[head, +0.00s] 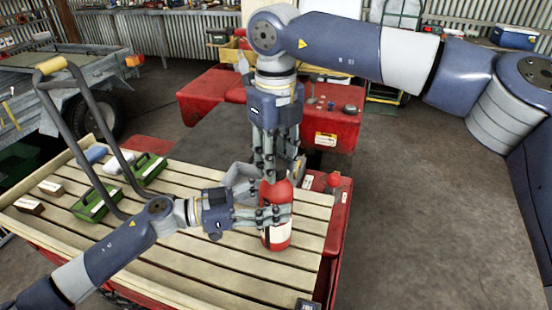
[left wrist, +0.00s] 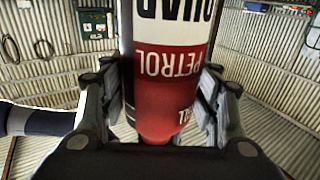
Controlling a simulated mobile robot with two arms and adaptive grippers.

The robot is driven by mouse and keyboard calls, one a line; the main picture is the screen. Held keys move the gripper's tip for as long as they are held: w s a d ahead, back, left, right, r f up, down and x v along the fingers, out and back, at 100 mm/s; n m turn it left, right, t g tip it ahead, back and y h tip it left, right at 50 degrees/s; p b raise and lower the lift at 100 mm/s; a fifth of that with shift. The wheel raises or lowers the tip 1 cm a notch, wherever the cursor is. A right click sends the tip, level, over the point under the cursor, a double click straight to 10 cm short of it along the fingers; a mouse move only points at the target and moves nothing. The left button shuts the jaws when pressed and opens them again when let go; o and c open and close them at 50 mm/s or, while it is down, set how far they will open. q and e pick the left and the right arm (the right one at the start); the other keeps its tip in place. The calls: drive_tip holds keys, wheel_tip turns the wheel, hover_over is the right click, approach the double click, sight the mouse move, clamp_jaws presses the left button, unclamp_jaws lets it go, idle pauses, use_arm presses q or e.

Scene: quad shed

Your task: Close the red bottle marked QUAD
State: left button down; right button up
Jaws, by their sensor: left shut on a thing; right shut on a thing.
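The red bottle (head: 276,235) with a white label band stands upright near the right edge of the slatted wooden deck (head: 190,265). In the left wrist view the bottle (left wrist: 165,100) shows upside down, with QUAD and PETROL on its label. My left gripper (head: 272,215) is shut around the bottle's body from the left side. My right gripper (head: 271,172) points down from above, its fingers shut at the bottle's top. The cap is hidden between these fingers, so its seating on the neck cannot be seen.
Green trays (head: 97,203) and small boxes (head: 50,188) lie on the deck's left part. A dark hoop-shaped bar with a yellow grip (head: 50,65) rises there. A red quad body (head: 335,125) stands behind the bottle. Concrete floor is open at right.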

drive_tip(key=m, duration=0.2)
drive_tip(key=shift+m, duration=0.3)
drive_tip(key=o, duration=1.2)
drive_tip(key=shift+o, duration=0.2)
drive_tip(key=shift+r, duration=0.1)
wheel_tip(320, 180, up, 12)
use_arm(q)
drive_tip(key=shift+c, duration=2.4)
unclamp_jaws()
